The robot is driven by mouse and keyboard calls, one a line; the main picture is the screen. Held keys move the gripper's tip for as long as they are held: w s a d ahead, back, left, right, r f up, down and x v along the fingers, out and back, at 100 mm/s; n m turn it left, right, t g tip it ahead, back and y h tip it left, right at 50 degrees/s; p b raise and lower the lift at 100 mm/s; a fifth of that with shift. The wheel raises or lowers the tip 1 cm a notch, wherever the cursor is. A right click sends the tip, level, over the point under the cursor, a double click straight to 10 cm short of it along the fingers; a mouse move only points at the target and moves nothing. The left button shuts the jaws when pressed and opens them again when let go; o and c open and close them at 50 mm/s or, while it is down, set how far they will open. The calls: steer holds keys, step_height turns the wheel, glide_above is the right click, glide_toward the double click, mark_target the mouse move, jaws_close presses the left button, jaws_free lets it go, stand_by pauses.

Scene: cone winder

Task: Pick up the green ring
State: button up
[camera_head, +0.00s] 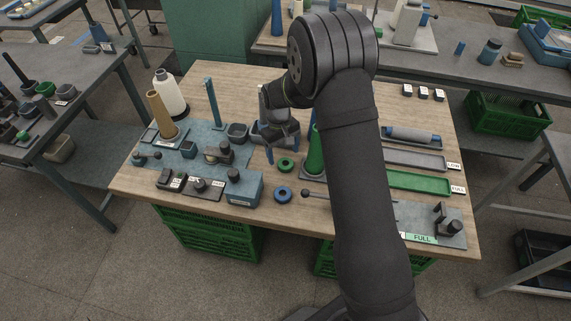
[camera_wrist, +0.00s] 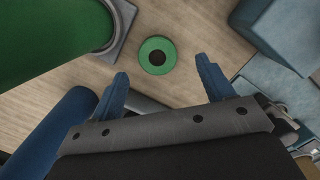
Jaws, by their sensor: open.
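The green ring (camera_head: 285,165) lies flat on the wooden table, between the blue-grey machine plate and the green cone. In the head view my gripper (camera_head: 270,151) is above the table, just left of the ring and partly hidden by my arm.
A blue ring (camera_head: 283,194) lies in front of the green ring. The green cone (camera_head: 314,155) stands close on the right, partly behind my arm. A blue-grey box (camera_head: 245,187) stands to the front left. Bare wood surrounds the green ring.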

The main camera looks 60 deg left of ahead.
mark_target(286, 163)
steer(key=f, duration=0.4)
steer(key=shift+w+d+f, duration=0.15)
steer(key=shift+w+d, duration=0.05)
steer(key=shift+d, duration=0.05)
steer(key=c, duration=1)
